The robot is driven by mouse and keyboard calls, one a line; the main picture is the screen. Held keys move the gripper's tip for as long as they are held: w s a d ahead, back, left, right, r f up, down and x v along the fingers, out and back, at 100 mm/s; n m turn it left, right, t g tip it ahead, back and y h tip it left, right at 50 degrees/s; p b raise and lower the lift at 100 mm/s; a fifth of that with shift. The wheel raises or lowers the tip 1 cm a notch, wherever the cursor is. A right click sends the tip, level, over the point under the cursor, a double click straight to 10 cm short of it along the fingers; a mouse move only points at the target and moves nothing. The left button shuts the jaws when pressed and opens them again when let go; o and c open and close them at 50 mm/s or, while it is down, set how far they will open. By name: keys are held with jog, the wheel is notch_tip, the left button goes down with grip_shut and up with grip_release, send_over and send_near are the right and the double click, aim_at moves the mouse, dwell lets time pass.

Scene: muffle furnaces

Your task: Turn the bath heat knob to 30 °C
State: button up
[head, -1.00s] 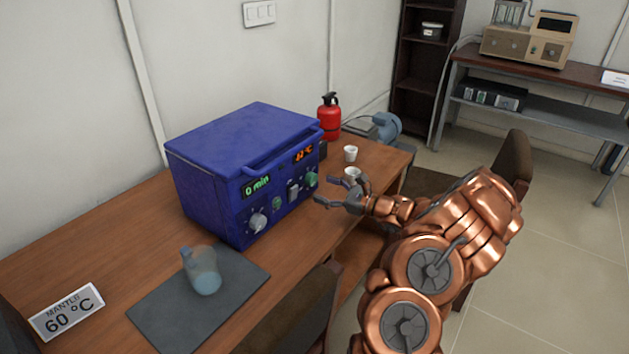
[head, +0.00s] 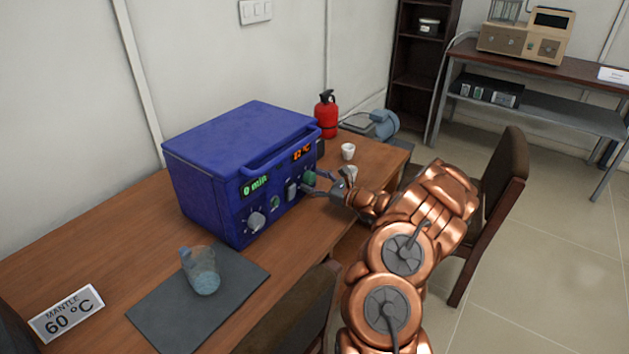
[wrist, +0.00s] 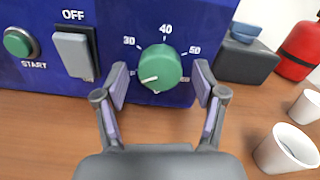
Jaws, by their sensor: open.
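The heat knob (wrist: 160,66) is a round green dial at the right end of the blue unit's front panel, with 30, 40 and 50 printed around its top. Its white pointer line is toward the lower left, below the 30 mark. In the head view the knob (head: 309,178) is partly behind the fingers. My gripper (wrist: 160,82) is open, with one finger on each side of the knob; gaps show between the pads and the dial. In the head view my gripper (head: 317,183) reaches the panel from the right.
A grey OFF switch (wrist: 75,55) and green START button (wrist: 19,42) are left of the knob. White cups (wrist: 287,149) and a red extinguisher (head: 327,115) are to the right. A flask (head: 203,271) stands on a dark mat (head: 160,308). A chair (head: 497,205) stands behind my arm.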

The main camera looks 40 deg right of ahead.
jog(key=c, duration=1.1)
jog(key=shift+c, duration=0.2)
jog(key=m+p, duration=0.2)
jog(key=m, duration=0.3)
jog(key=shift+a+m, duration=0.1)
jog(key=shift+m, duration=0.2)
jog(key=m+p, duration=0.1)
jog(key=m, duration=0.4)
jog(key=shift+r+m, duration=0.1)
jog(key=shift+m, duration=0.6)
